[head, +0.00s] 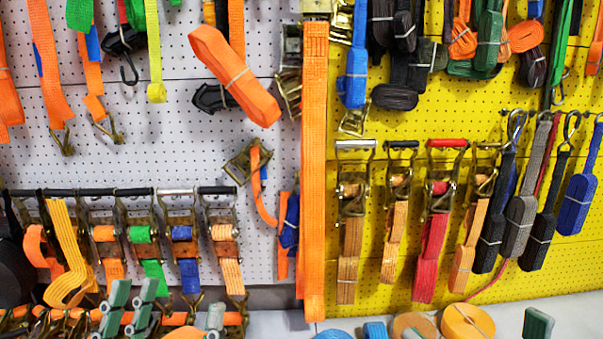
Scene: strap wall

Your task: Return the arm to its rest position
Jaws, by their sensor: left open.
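My left gripper (172,314) shows at the bottom left, with its grey-and-green fingers pointing up and spread apart. I see nothing held between them. They overlap the lower edge of the view of the strap wall, in front of a row of orange straps and metal buckles. A grey-and-green fingertip (537,322) at the bottom right looks like part of my right gripper. The rest of that gripper is cut off by the picture's lower edge, so its opening is not clear. The arms themselves are mostly out of view.
A white pegboard (180,120) and a yellow pegboard (480,95) carry several hanging straps and ratchet buckles. A long orange strap (314,170) hangs between them. A pale ledge (575,312) below holds rolled straps, including a yellow-orange roll (467,322).

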